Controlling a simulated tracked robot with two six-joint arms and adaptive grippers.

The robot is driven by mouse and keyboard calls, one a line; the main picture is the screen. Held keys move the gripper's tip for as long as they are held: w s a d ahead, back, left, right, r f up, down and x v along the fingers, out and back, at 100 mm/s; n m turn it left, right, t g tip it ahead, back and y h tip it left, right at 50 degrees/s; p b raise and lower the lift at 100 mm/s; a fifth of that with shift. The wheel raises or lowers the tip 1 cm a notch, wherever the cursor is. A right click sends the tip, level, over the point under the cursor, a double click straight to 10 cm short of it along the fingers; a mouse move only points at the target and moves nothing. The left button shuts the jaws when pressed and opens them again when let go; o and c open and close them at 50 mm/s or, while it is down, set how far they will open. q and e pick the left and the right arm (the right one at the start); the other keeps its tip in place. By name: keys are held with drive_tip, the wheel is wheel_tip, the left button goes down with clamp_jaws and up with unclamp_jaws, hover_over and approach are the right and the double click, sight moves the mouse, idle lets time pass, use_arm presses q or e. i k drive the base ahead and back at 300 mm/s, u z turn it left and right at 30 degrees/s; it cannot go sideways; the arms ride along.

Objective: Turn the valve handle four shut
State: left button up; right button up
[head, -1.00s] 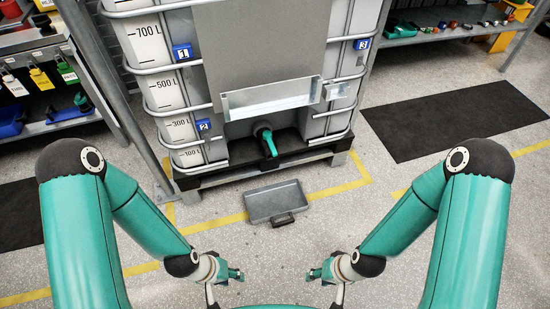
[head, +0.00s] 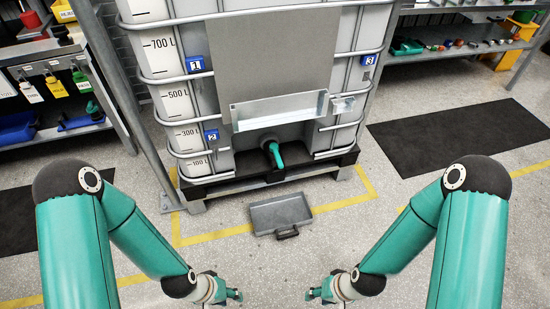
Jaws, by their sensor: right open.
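A green valve handle (head: 274,153) sits on the outlet low on the front of a caged white tank (head: 182,104), under a metal tray. The handle slants down and toward me. No label four shows; blue tags one (head: 195,64), two (head: 212,136) and three (head: 369,60) are on the tank cage. My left gripper (head: 235,295) is low in the view, well short of the tank and left of the handle; its jaw state is unclear. My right gripper (head: 313,294) is open and empty, level with it on the right. Neither touches anything.
A grey drip tray (head: 280,213) lies on the floor in front of the tank, across a yellow floor line. The tank stands on a dark pallet (head: 225,185). A shelf post (head: 150,110) stands close on the left. A dark mat (head: 455,137) lies on the right.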

sight(274, 147)
drive_tip(key=u, duration=0.15)
drive_tip(key=i, duration=0.9)
drive_tip(key=z, duration=0.25)
